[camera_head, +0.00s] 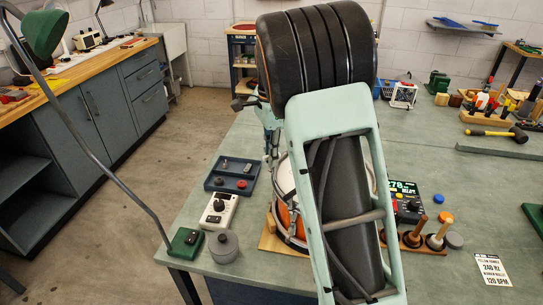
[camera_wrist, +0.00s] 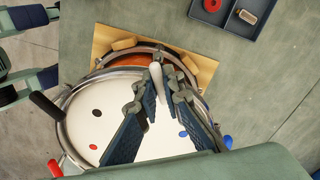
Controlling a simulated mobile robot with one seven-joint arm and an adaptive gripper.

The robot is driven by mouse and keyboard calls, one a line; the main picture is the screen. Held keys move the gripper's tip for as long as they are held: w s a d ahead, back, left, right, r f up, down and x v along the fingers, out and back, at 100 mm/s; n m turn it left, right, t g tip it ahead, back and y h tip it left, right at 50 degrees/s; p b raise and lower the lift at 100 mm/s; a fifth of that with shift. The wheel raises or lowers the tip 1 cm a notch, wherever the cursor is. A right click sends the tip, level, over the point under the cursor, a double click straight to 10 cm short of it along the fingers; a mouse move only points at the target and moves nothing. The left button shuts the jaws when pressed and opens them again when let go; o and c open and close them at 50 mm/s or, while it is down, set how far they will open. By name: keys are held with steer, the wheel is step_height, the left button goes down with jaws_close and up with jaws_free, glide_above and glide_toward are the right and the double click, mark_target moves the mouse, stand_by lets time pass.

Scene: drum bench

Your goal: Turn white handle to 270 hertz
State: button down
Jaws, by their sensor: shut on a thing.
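In the wrist view the drum (camera_wrist: 115,122) has a white head with coloured dots and a metal rim. The white handle (camera_wrist: 156,74) stands at the rim's far side, between the fingertips of my gripper (camera_wrist: 159,88), which is shut on it. A black handle (camera_wrist: 45,104) is at the left of the rim, a red handle (camera_wrist: 55,167) at lower left and a blue handle (camera_wrist: 228,142) at right. In the head view my arm hides most of the drum (camera_head: 284,214). The green display (camera_head: 403,187) there seems to read 278; its right edge and small lower text are unclear.
A dark tray (camera_head: 231,176), a white box with a knob (camera_head: 218,211) and a grey round weight (camera_head: 224,246) stand left of the drum. Mallets in a wooden rack (camera_head: 413,240) stand right. A printed card (camera_head: 493,269) lies at the right front.

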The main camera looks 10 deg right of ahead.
steer(key=shift+n, duration=0.4)
steer(key=shift+n+p, duration=0.45)
steer(key=shift+n, duration=0.45)
steer(key=shift+n+p, duration=0.35)
steer(key=shift+n, duration=1.45)
steer(key=c, duration=2)
jaws_free()
steer(key=shift+c, duration=0.2)
steer(key=shift+r, duration=0.1)
step_height(320, 180, up, 12)
